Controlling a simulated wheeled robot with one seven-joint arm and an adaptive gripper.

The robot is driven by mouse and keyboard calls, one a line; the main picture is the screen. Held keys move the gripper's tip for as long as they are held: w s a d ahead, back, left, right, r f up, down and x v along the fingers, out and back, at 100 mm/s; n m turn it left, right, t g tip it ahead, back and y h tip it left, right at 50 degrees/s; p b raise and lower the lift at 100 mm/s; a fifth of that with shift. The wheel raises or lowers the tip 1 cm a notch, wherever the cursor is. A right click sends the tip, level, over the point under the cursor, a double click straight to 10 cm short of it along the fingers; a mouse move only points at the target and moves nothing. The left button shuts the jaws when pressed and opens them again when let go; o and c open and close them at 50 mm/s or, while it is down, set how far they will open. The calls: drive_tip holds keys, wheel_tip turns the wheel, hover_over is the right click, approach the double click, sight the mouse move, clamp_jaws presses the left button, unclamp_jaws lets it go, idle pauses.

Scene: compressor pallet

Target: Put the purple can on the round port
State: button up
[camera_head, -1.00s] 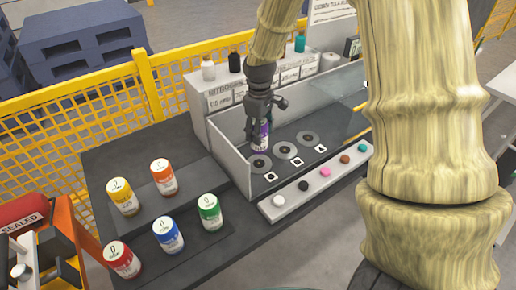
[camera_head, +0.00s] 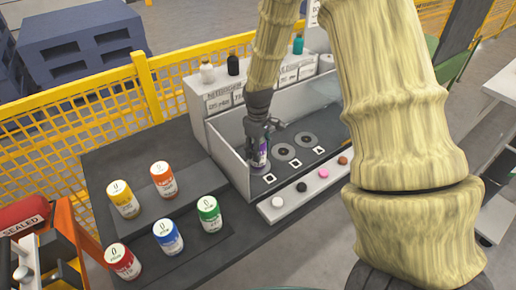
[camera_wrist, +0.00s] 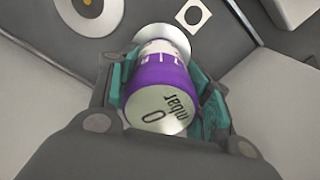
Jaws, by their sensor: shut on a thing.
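My gripper (camera_head: 262,143) is shut on the purple can (camera_head: 260,160) inside the walled station, pointing down. The can also shows in the wrist view (camera_wrist: 158,92), its pale end marked "0 mbar" facing the camera, between the teal finger pads (camera_wrist: 210,110). The can is over the leftmost round port, which it mostly hides; part of that port's pale disc (camera_wrist: 172,34) shows beyond the can in the wrist view. I cannot tell whether the can touches it. Two more round ports, the middle one (camera_head: 284,152) and the right one (camera_head: 306,140), lie bare.
Yellow (camera_head: 122,199), orange (camera_head: 163,179), red (camera_head: 121,261), blue (camera_head: 167,236) and green (camera_head: 208,213) cans stand on the dark bench to the left. A strip of coloured buttons (camera_head: 302,187) runs along the front. Pale walls (camera_head: 228,152) stand close to my gripper.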

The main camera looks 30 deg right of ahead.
drive_tip(key=shift+f, duration=0.15)
drive_tip(key=o, duration=1.2)
wheel_tip(320, 180, up, 12)
drive_tip(key=shift+r+b, duration=0.15)
drive_tip(key=shift+b, duration=0.95)
